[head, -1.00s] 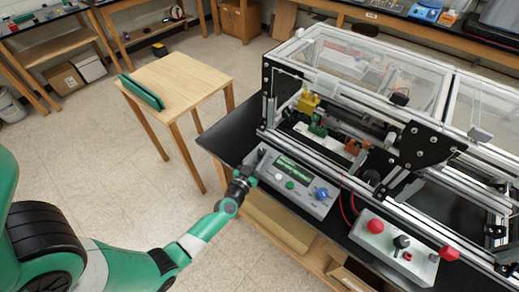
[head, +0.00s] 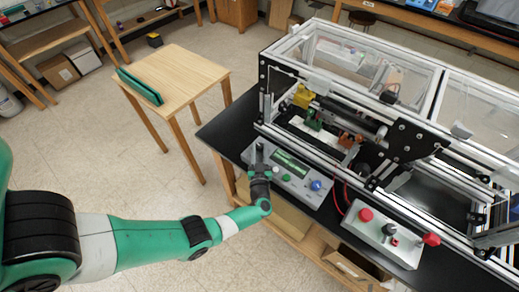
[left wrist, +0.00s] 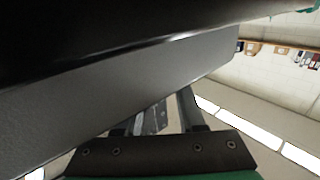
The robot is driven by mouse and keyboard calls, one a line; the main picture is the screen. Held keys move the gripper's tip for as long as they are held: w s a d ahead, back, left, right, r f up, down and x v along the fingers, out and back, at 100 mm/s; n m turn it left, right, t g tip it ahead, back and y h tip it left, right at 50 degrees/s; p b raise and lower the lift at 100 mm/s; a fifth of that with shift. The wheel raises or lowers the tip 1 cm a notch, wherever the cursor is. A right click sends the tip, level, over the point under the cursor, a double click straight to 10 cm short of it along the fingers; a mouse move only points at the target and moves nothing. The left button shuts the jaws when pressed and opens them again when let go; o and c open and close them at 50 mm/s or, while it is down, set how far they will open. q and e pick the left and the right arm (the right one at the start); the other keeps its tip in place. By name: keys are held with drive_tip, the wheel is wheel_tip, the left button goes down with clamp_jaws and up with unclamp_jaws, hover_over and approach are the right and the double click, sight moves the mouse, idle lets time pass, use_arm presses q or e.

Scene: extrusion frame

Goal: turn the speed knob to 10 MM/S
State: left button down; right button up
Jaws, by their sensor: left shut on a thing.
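The grey control box (head: 300,190) lies at the front edge of the black bench, with a green display (head: 290,163), a green button (head: 286,178) and a blue knob (head: 316,185). The dial markings are too small to read. My left gripper (head: 259,150) is over the box's left end, left of the display and apart from the blue knob. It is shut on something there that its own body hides. In the left wrist view, a grey slanted face (left wrist: 130,100) fills the middle close up, and the gripped part cannot be made out. My right gripper is not in view.
The extrusion frame (head: 400,140) with clear covers stands behind the box. A second box (head: 385,240) with red buttons (head: 366,215) and a black knob (head: 389,229) sits to the right. Red and black cables run between the boxes. A wooden table (head: 185,78) stands left.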

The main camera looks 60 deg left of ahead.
use_arm(q)
drive_tip(key=c, duration=0.5)
unclamp_jaws()
drive_tip(key=p+v, duration=0.2)
drive_tip(key=v, duration=0.9)
drive_tip(key=shift+s+d, duration=0.2)
drive_tip(key=shift+d, duration=0.1)
